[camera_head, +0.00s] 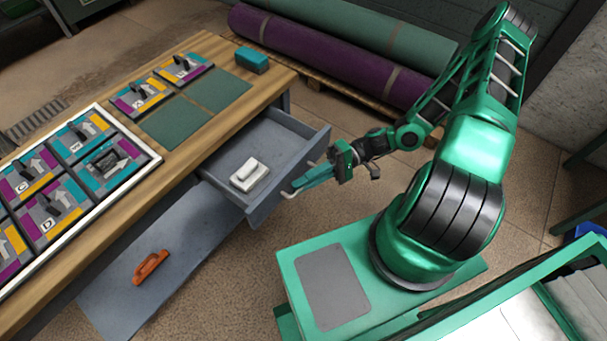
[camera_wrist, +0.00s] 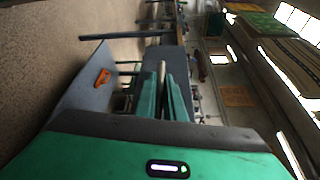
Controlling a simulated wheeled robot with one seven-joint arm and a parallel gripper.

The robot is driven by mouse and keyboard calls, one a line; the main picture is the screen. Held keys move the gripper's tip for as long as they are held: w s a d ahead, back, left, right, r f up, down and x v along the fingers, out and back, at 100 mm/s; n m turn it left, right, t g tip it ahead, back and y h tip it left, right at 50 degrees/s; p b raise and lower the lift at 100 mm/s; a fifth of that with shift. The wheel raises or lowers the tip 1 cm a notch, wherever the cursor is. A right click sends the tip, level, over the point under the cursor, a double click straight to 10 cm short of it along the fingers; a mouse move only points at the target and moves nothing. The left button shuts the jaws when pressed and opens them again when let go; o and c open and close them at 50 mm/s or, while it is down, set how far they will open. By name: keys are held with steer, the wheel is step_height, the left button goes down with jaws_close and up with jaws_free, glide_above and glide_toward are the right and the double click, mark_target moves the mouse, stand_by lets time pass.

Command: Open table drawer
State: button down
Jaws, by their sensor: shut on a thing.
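The wooden table (camera_head: 215,112) stands at the left, and its grey drawer (camera_head: 277,141) is pulled well out. A white block-like object (camera_head: 249,175) lies inside the drawer. My gripper (camera_head: 296,186) is at the outer side of the drawer front, shut on its pale bar handle (camera_head: 288,195). In the wrist view the two green fingers of my gripper (camera_wrist: 164,88) lie close together around the pale handle (camera_wrist: 161,68). The fingers hide part of the handle.
A grey lower shelf (camera_head: 205,225) with an orange tool (camera_head: 151,267) lies under the table. A white-framed tray (camera_head: 150,151) of coloured tiles and a teal block (camera_head: 251,60) are on the tabletop. Rolled rugs (camera_head: 330,55) lie behind.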

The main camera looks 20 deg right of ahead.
steer(key=shift+f, duration=0.1)
steer(key=c, duration=1.8)
jaws_free()
steer(key=shift+c, duration=0.2)
steer(key=shift+d, duration=0.15)
steer(key=w+d, duration=0.2)
steer(key=d, duration=0.8)
steer(key=shift+d+r, duration=0.2)
steer(key=shift+r, duration=0.25)
steer(key=shift+s, duration=0.1)
